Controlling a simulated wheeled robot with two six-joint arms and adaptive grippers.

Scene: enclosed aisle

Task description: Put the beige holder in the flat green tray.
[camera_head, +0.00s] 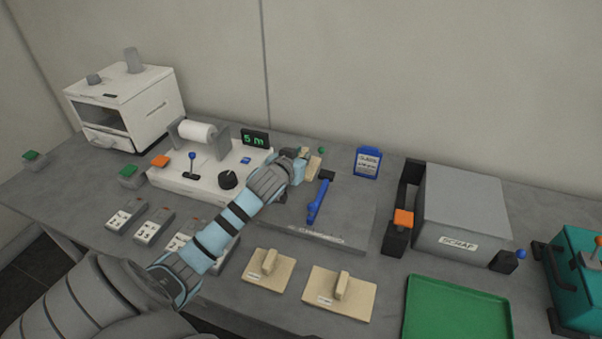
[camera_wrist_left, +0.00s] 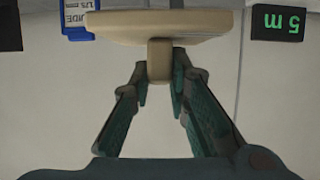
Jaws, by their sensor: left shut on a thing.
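My left gripper (camera_head: 303,160) is over the back of the bench, beside the blue-handled lever. It is shut on a beige holder (camera_head: 315,168), mostly hidden behind the fingers in the head view. In the left wrist view the fingers (camera_wrist_left: 160,78) close on the short grip of the holder (camera_wrist_left: 158,28), and its wide plate lies beyond them. Two similar beige pieces with upright grips, one left (camera_head: 268,274) and one right (camera_head: 339,299), rest on the bench front. The flat green tray (camera_head: 457,310) lies at the front right, and its visible part is empty. My right gripper is out of view.
A grey scrap box (camera_head: 463,210) stands behind the tray, with an orange-topped block (camera_head: 401,225) on its left. The blue lever (camera_head: 318,200) stands on a grey plate. A blue guide box (camera_head: 367,162) stands at the back. A teal box (camera_head: 585,280) is at far right.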

